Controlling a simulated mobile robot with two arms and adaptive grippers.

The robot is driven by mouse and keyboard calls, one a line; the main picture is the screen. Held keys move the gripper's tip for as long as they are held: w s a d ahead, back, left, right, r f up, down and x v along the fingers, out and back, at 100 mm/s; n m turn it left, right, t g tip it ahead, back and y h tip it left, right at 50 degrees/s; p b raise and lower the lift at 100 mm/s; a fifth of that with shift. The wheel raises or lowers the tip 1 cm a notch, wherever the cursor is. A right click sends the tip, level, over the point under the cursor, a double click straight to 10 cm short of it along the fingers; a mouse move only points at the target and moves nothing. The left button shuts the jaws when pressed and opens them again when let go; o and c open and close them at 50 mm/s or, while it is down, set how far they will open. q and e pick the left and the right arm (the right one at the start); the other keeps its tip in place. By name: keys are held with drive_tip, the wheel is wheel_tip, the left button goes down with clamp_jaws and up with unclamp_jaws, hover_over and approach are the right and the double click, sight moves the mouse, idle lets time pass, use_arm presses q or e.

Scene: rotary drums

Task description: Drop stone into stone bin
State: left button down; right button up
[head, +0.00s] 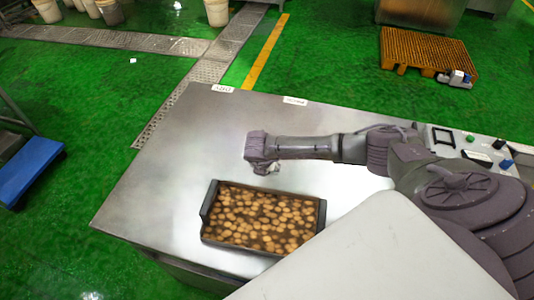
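A dark rectangular bin (205,213) sits on the steel table, full of many small round tan pieces (262,215); I cannot tell whether they are stones. My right arm reaches in from the right above the table. Its gripper (266,169) points down just beyond the bin's far edge, over bare steel. The fingers are small and partly hidden by the wrist, so I cannot tell whether they are open or hold a stone. No separate stone is clearly visible. My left gripper is out of view.
The steel table (165,170) is bare left of and beyond the bin. Two small labels (223,88) lie at its far edge. A control panel (470,147) is at right. A blue cart (28,168), an orange pallet (425,52) and white buckets (216,12) stand on the green floor.

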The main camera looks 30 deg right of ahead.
drive_tip(key=shift+f, duration=0.2)
clamp_jaws()
drive_tip(key=shift+w+r, duration=0.1)
